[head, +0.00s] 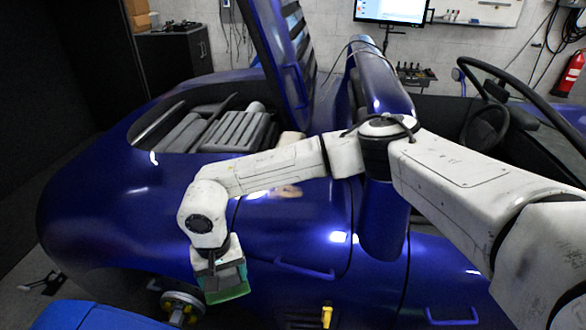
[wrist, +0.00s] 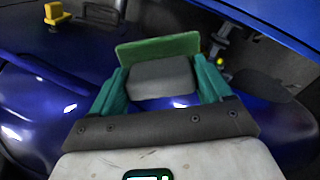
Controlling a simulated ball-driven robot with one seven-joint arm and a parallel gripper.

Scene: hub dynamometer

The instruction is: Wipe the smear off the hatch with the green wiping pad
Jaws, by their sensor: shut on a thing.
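The green wiping pad (head: 230,293) hangs below my gripper (head: 221,272) in the head view, in front of the blue car body. My gripper is shut on the pad's grey block, with the green sheet at its far end. In the wrist view the grey block (wrist: 161,79) sits between the two green fingers (wrist: 160,92), and the green sheet (wrist: 158,51) shows beyond it. A brownish smear (head: 288,191) lies on the blue hatch panel (head: 292,225), above and to the right of the pad. The pad is apart from the smear.
A handle (head: 304,270) sticks out of the car side, right of the pad. A wheel hub (head: 183,307) and a blue surface (head: 90,317) are at lower left. A yellow part (head: 327,315) stands at lower centre. The raised blue panel (head: 275,50) is behind.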

